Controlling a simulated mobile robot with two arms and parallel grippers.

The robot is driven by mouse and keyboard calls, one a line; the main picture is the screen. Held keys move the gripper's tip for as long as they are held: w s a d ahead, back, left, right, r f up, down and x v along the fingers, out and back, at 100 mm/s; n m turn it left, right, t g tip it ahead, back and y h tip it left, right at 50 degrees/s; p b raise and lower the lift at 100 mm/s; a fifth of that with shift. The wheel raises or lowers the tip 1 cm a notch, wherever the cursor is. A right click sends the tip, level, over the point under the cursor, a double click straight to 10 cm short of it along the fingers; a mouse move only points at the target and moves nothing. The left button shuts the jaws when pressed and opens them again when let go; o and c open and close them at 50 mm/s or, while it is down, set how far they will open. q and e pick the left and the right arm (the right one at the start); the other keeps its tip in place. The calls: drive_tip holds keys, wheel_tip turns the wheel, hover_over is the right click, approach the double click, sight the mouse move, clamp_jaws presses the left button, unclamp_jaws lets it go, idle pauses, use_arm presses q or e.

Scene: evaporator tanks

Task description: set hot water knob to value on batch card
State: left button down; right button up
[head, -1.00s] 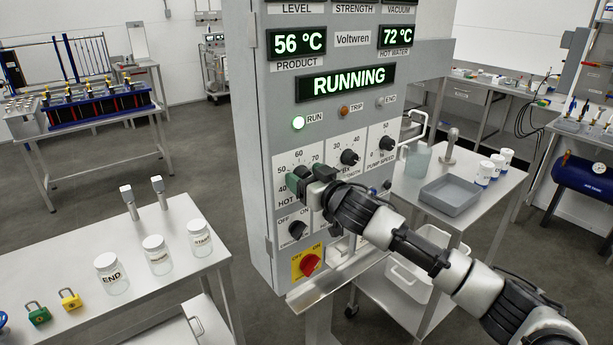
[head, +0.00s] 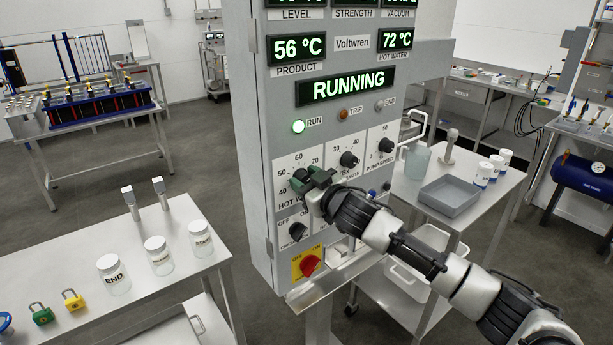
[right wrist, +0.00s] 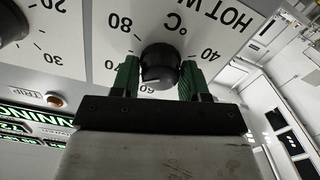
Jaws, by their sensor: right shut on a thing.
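The hot water knob (right wrist: 160,64) is a black round knob on a white dial plate on the grey panel (head: 258,150). My right gripper (right wrist: 158,72) is shut on it, with one green finger on each side. In the head view the same gripper (head: 308,180) covers most of the knob. The dial numbers 40, 50, 60 and 70 show around it; I cannot read the knob's pointer. The hot water display (head: 396,39) reads 72 °C. No batch card can be made out. My left gripper is out of view.
Other knobs sit close by: strength (head: 349,159), pump speed (head: 386,145) and an off/on switch (head: 297,231). A red rotary switch (head: 311,265) is below. A table with jars (head: 113,275) stands left, a trolley with a grey tray (head: 450,195) right.

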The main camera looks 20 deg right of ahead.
drive_tip(key=n+p, duration=0.1)
drive_tip(key=n, duration=0.4)
drive_tip(key=shift+a+p, duration=0.1)
drive_tip(key=shift+p, duration=0.3)
idle(0.4)
drive_tip(key=o, duration=0.9)
drive_tip(key=shift+s+f, duration=0.1)
drive_tip(key=shift+s, duration=0.25)
drive_tip(key=b+v, duration=0.3)
drive_tip(key=v, duration=0.7)
